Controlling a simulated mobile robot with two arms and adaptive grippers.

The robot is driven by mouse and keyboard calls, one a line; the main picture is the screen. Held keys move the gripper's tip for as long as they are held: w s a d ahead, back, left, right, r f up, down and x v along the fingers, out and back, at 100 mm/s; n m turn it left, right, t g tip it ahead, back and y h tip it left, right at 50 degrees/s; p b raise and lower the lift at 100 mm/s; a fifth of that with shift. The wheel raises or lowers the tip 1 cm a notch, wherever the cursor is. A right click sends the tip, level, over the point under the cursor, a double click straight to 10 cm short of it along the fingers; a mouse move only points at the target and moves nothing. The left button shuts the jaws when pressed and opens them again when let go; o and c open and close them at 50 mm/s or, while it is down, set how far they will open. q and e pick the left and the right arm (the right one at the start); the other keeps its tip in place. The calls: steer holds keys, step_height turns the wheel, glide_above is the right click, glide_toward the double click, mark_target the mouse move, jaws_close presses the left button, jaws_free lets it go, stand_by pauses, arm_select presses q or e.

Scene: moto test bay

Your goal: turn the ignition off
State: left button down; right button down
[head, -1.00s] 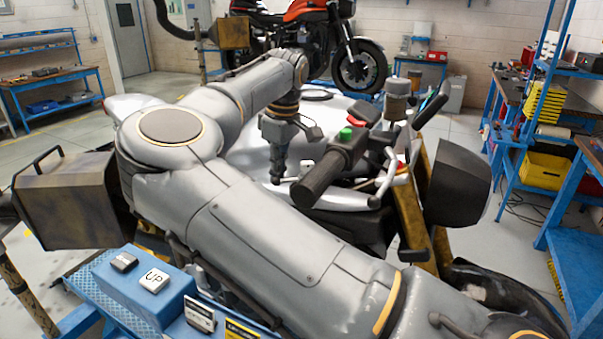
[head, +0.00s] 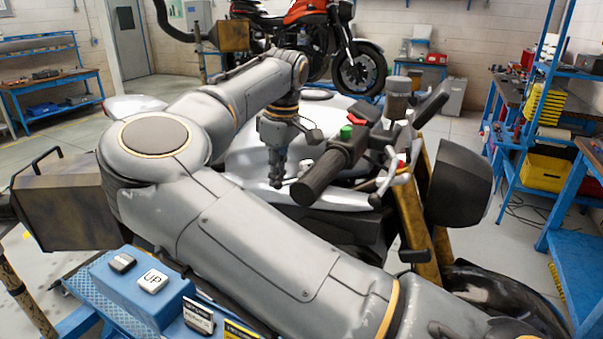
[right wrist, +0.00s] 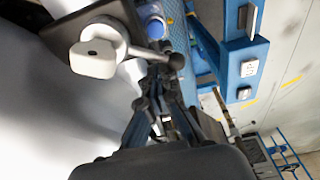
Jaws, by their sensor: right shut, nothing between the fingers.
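The motorcycle (head: 240,150) with a silver body stands in the middle of the head view. Its handlebar has a black grip (head: 318,180), a green button (head: 346,131) and a red switch (head: 356,121). My right gripper (head: 277,185) points down beside the grip's left end, shut and empty. In the right wrist view, its closed fingers (right wrist: 157,75) are near a pale key-like knob (right wrist: 93,59) on a short stem over a dark plate. It looks like the ignition key; I cannot tell whether they touch. I cannot make it out in the head view. My left gripper is out of view.
A blue stand with an UP button (head: 152,281) is at the front left. A worn side case (head: 70,205) sticks out at the left. The black headlight (head: 458,185) and levers (head: 388,182) crowd the right. Another motorcycle (head: 310,25) stands behind.

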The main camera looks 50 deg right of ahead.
steer(key=shift+s+a, duration=0.35)
steer(key=shift+s, duration=0.1)
steer(key=shift+s+a+f+b, duration=0.1)
steer(key=shift+s+a+b, duration=0.2)
steer(key=shift+b, duration=0.3)
